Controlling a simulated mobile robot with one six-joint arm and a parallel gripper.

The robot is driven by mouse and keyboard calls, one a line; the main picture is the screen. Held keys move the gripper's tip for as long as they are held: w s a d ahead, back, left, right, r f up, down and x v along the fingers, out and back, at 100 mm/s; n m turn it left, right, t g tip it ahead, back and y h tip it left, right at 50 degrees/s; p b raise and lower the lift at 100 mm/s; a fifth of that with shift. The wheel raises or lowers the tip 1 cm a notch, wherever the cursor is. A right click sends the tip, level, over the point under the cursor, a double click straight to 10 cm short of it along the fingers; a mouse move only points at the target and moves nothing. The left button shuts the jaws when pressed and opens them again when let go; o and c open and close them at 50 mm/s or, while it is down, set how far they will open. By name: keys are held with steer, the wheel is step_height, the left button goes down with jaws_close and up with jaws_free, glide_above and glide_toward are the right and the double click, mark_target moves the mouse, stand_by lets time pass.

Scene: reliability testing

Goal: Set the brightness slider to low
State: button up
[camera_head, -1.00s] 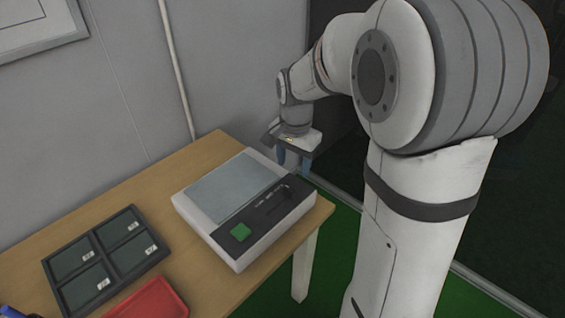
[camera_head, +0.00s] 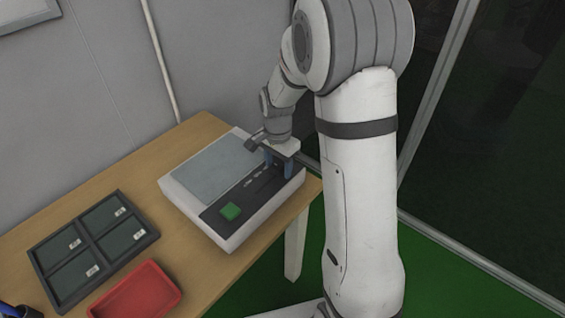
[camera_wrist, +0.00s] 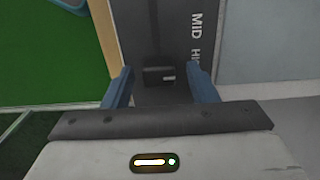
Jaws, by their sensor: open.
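The white light box (camera_head: 172,187) lies on the wooden table, with a pale top panel and a dark control strip holding a green button (camera_head: 230,211) and the brightness slider's slot (camera_head: 264,184). The wrist view shows the dark slider knob (camera_wrist: 159,75) in the lower part of the strip, near a partly cut-off label starting "HI"; "MID" is farther up. My gripper (camera_head: 279,163) is over the strip's far right end. Its blue fingers are open, one on each side of the knob in the wrist view (camera_wrist: 160,72). Whether they touch it I cannot tell.
A dark tray (camera_head: 148,240) with several labelled compartments sits to the left on the table (camera_head: 118,170). A red tray (camera_head: 137,291) is near the front. A grey wall stands behind; the table's right edge is close to the light box.

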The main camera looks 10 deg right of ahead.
jaws_close()
stand_by(0.5)
